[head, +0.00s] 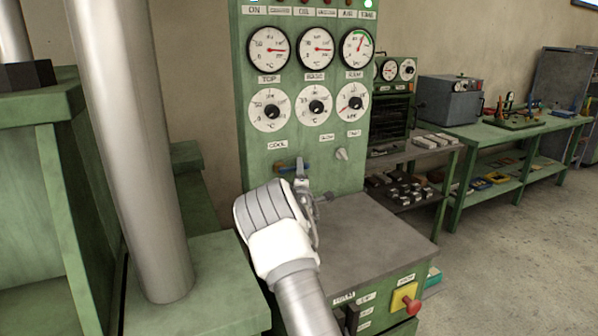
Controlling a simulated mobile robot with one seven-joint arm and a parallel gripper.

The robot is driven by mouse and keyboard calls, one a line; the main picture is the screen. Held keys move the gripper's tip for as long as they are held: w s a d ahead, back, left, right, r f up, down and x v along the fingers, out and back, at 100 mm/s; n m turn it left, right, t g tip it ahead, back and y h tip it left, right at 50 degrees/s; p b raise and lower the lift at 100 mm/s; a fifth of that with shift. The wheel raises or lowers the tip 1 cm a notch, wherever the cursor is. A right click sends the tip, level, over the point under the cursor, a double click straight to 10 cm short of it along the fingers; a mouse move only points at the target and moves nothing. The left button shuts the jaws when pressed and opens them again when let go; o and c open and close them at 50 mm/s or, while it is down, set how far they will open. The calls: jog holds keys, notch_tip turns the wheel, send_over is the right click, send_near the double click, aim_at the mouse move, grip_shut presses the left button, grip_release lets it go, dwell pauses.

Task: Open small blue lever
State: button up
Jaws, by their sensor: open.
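The small blue lever (287,169) sits low on the front of the green panel (245,155), under the dials. It lies roughly level beside a small brass-coloured fitting at its left. My gripper (302,168) is in front of the panel at the lever's right side, with its jaws open. It hides part of the lever. I cannot tell whether the fingers touch the lever or stand around it.
Several round gauges (268,50) fill the panel above. A grey knob (341,154) is to the right of the lever. A grey worktop (385,240) lies below, with a red button (411,304) on its front. A thick grey column (135,150) stands at left.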

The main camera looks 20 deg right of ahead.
jog(key=shift+c, duration=0.3)
grip_shut()
dwell(1.1)
